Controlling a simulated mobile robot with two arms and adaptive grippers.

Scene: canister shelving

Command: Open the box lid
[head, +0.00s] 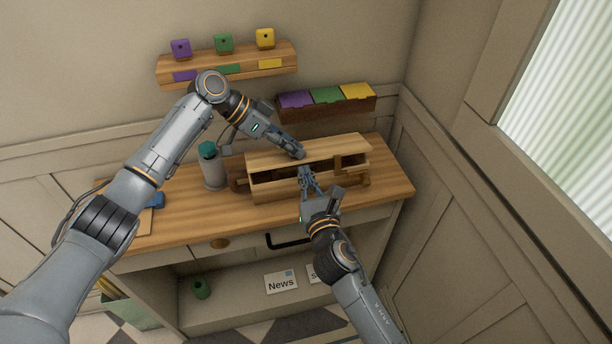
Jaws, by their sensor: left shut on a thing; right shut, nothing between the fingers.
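The wooden box (268,190) sits on the wooden counter. Its light wood lid (340,148) is raised, with a dark gap between it and the box front. My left gripper (299,153) reaches in from the upper left and is shut on the lid near the middle of its front edge. My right gripper (306,174) is shut and empty in front of the box opening, just below the left one. Whether it touches the box or lid is hard to tell. The box's inside is mostly shadowed and partly hidden by my grippers.
A grey canister with a teal cap (210,166) stands left of the box. A wall shelf (226,64) holds purple, green and yellow canisters. A dark bin with coloured lids (327,101) is behind the box. The counter (390,190) is clear at the right end.

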